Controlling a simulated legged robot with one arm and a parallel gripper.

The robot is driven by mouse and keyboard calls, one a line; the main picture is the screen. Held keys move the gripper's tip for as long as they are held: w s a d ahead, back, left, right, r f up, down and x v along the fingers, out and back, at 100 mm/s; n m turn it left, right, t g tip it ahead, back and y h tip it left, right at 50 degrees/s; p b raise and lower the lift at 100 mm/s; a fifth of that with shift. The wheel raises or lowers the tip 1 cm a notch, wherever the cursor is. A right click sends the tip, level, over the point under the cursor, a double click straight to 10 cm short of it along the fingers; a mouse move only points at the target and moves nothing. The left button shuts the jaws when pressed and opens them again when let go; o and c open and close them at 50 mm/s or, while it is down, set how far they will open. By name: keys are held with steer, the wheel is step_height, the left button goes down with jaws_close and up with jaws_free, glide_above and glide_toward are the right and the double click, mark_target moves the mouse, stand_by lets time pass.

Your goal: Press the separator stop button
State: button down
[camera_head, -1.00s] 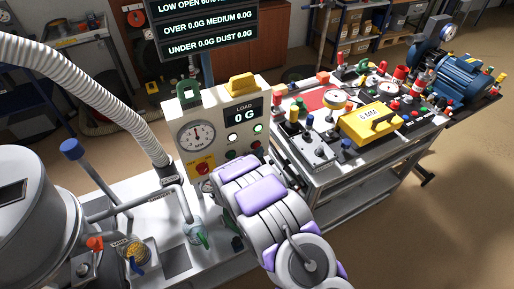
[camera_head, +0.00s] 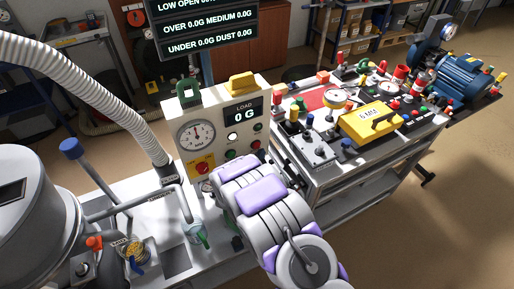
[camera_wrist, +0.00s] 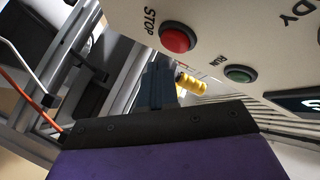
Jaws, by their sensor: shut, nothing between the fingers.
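The red stop button (camera_wrist: 177,39), marked STOP, sits on a pale panel at the top of the wrist view. A green RUN button (camera_wrist: 238,74) is beside it, to the lower right. My gripper (camera_wrist: 158,80) is shut and empty, its dark fingers pointing up toward the panel just below and left of the red button. A gap shows between the fingertips and the button in the picture; the depth is hard to tell. In the head view the control panel (camera_head: 214,110) carries a gauge, a LOAD display reading 0 G and several buttons. My arm hides the gripper there.
A white ribbed hose (camera_head: 110,105) and a metal drum (camera_head: 30,210) stand at the left. A bench with a yellow box (camera_head: 371,122) and several small controls is to the right. A yellow handle (camera_wrist: 190,82) shows behind my fingers. Open floor lies at the lower right.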

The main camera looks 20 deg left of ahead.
steer(key=shift+s, duration=0.1)
steer(key=s+d+b, duration=0.2)
steer(key=s+d, duration=0.1)
steer(key=d, duration=0.1)
steer(key=shift+s+d, duration=0.35)
steer(key=shift+s, duration=0.05)
stand_by(0.3)
steer(key=shift+w+r, duration=0.1)
stand_by(0.5)
steer(key=s+d+r+n+g+y, duration=0.1)
steer(key=s+d+r+n+g, duration=0.2)
steer(key=d+r+g, duration=0.3)
steer(key=s+d+r+n+g, duration=0.2)
steer(key=s+d+r+g, duration=0.15)
steer(key=d+r, duration=0.45)
steer(key=s+d+r+n+g, duration=0.2)
steer(key=s+d, duration=0.4)
steer(key=s, duration=0.5)
steer(key=s+d+r+n+g+h, duration=0.1)
steer(key=s+d+r+g, duration=0.2)
steer(key=s+d, duration=0.4)
steer(key=s+d+r+n+g+h, duration=0.1)
steer(key=s+d+r, duration=0.3)
steer(key=s, duration=1.1)
steer(key=d+n+g, duration=0.1)
steer(key=d, duration=0.2)
steer(key=shift+s+d+r+n+g, duration=0.2)
steer(key=shift+d+r+n+g, duration=0.05)
steer(key=shift+n+g, duration=0.1)
